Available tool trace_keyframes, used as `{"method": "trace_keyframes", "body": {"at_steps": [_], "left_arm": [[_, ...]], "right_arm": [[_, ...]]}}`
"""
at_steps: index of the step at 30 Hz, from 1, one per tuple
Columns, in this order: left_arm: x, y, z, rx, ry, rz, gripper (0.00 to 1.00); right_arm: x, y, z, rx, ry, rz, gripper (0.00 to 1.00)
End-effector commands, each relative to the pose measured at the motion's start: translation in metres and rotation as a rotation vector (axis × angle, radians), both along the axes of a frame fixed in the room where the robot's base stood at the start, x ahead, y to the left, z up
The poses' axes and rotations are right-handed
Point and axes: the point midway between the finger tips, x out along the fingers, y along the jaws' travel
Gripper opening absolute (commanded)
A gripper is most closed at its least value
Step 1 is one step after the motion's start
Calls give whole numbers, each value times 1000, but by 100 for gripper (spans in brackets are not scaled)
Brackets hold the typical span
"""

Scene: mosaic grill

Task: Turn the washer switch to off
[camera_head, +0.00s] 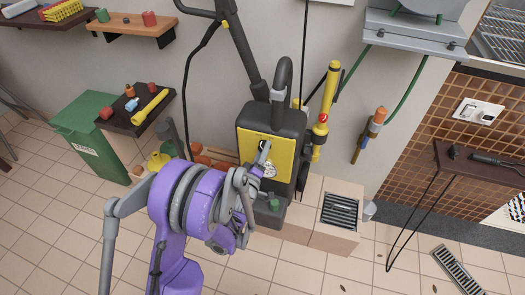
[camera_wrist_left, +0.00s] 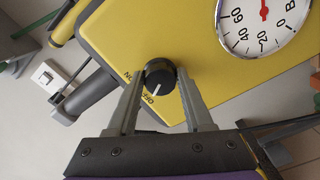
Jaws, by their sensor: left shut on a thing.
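The washer (camera_head: 252,125) is a black upright machine with a yellow front panel, standing against the wall. Its switch is a round black knob (camera_wrist_left: 160,77) with a white pointer line, set in the yellow panel (camera_wrist_left: 180,35). The ON and OFF letters show beside the knob in the left wrist view; the white line points toward the OFF letters. My left gripper (camera_wrist_left: 161,74) has one finger on each side of the knob and is shut on it. My right gripper is not in view.
A round white gauge (camera_wrist_left: 263,20) sits on the panel near the knob. A green bin (camera_head: 92,140) and a dark shelf (camera_head: 138,118) stand left of the washer. A yellow-and-black tool (camera_head: 325,110) hangs at its right. Tiled floor lies open in front.

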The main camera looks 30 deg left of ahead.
Motion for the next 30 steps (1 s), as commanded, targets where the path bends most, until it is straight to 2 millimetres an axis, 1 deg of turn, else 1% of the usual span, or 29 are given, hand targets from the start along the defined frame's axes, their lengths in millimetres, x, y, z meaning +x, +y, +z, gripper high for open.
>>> {"method": "trace_keyframes", "body": {"at_steps": [14, 15, 19, 20, 30], "left_arm": [[0, -1, 0, -17, -3, -1, 0], [0, -1, 0, -17, -3, -1, 53], [0, 0, 0, -17, -3, -1, 76], [0, 0, 0, -17, -3, -1, 81], [-3, -1, 0, -16, -4, 0, 81]], "right_arm": [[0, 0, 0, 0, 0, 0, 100], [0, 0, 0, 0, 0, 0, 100], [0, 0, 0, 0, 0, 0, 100], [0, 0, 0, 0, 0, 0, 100], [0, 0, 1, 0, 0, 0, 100]]}}
